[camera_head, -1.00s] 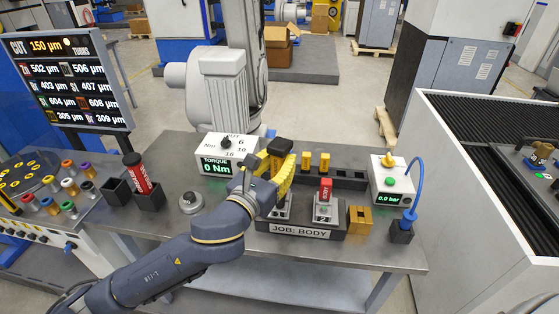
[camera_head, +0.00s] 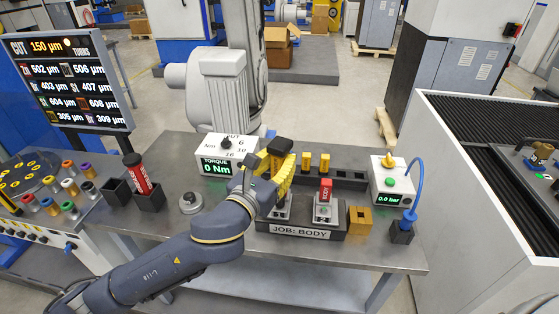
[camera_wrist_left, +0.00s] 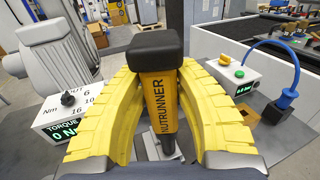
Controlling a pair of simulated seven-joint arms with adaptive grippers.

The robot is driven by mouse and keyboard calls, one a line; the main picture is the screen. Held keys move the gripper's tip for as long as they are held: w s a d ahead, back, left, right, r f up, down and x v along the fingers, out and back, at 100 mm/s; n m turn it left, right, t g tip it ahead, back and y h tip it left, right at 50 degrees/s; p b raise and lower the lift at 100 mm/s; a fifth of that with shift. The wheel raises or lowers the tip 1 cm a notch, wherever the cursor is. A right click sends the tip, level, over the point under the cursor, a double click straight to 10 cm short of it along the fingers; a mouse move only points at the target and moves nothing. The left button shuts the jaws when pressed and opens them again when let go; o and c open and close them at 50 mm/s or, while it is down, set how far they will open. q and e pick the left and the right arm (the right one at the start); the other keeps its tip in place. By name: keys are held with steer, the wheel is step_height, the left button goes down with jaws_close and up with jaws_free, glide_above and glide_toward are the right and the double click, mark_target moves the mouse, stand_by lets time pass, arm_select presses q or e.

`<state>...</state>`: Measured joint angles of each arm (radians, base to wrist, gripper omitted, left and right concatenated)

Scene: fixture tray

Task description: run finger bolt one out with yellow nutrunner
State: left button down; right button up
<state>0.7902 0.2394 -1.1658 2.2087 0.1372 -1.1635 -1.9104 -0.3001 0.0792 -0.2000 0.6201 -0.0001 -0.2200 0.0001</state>
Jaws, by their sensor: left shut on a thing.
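The yellow nutrunner with a black cap (camera_wrist_left: 160,95) stands upright between the yellow pads of my left gripper (camera_wrist_left: 160,110) in the left wrist view. In the head view the nutrunner (camera_head: 279,148) shows above my left gripper (camera_head: 281,170), over the left station of the JOB: BODY fixture (camera_head: 300,231). The gripper is shut on it. The nutrunner's lower tip and the finger bolt under it are hidden by the arm and gripper, so I cannot tell whether they touch. A second station with a red-topped piece (camera_head: 325,189) stands to the right. My right gripper is not in view.
A torque box reading 0 Nm (camera_head: 217,157) stands behind left. A gauge box reading 0.0 bar (camera_head: 393,184) with a blue hose is at right. A brass block (camera_head: 359,219) sits beside the fixture. A red tool (camera_head: 137,173) stands in a black holder at left. The front table strip is clear.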

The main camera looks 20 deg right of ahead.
mark_target(279, 143)
arm_select(q)
steer(key=shift+f, duration=0.3)
steer(key=shift+r, duration=3.3)
